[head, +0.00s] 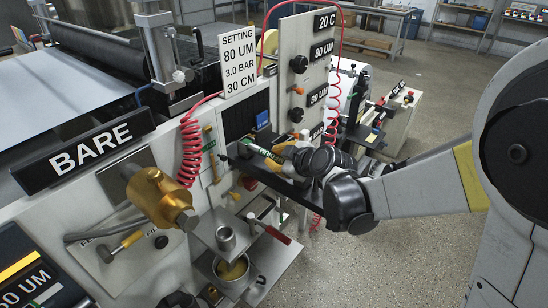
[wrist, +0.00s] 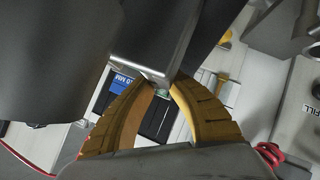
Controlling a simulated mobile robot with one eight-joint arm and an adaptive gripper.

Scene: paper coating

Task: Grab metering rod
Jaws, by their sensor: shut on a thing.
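The metering rod (head: 262,152), a slim dark rod with a pale and green band, shows in the head view above a black shelf on the machine front. My gripper (head: 284,150) is at the rod's right part, its yellow fingers partly hidden by my wrist. In the wrist view the curved yellow fingers of my gripper (wrist: 163,84) close in on a dark grey metallic piece between their tips. My gripper is shut on the rod. I cannot tell whether the rod still touches the shelf.
The white panel (head: 309,70) with knobs and labels stands behind the gripper. A coiled red hose (head: 191,150) hangs to the left. A brass cylinder (head: 158,198) juts out at front left. A metal cup (head: 226,238) stands below. Open floor lies at right.

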